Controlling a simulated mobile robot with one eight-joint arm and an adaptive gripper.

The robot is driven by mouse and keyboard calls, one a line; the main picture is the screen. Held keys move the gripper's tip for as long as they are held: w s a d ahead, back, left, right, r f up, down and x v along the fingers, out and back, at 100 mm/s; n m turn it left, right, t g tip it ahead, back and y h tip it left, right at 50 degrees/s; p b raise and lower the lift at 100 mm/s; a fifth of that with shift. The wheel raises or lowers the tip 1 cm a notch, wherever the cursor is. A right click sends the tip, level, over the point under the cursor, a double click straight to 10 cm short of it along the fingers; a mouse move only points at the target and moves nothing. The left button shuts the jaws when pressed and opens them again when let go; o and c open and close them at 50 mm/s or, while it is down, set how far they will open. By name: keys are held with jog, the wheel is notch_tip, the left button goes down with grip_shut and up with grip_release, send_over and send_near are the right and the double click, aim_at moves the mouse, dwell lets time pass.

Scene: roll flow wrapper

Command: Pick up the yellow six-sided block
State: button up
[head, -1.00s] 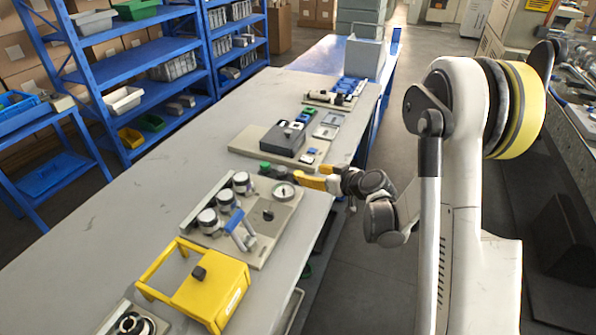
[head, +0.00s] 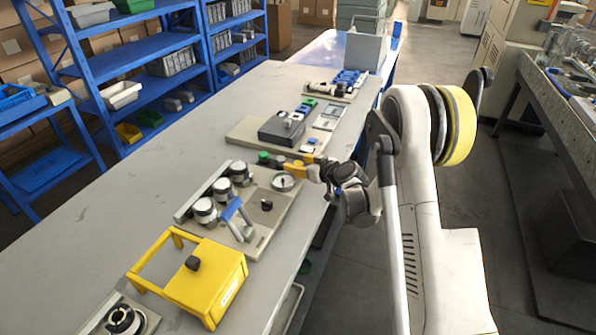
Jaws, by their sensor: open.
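I cannot make out a separate yellow six-sided block in the head view. If it is near my yellow-orange fingers, it is too small or hidden to tell. My gripper (head: 297,164) is open, its fingers pointing left over the bench's right edge. It is between the beige panel with dials (head: 262,238) and the board with a dark grey box (head: 248,137). A round gauge (head: 284,182) is just below the fingers, and a green knob (head: 264,157) is to their left. Whether the fingers touch anything is unclear.
A large yellow box with a frame handle and black knob (head: 205,277) stands nearer on the grey bench (head: 110,220). Small blue-topped parts and a grey bin (head: 365,52) are farther back. The bench's left side is clear. Blue shelves (head: 130,60) stand at left.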

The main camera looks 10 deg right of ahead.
jog(key=shift+w+a+f, duration=0.15)
jog(key=shift+w, duration=0.15)
jog(key=shift+c, duration=0.2)
jog(key=c, duration=0.9)
jog(key=shift+c, duration=0.2)
jog(key=shift+r, duration=0.25)
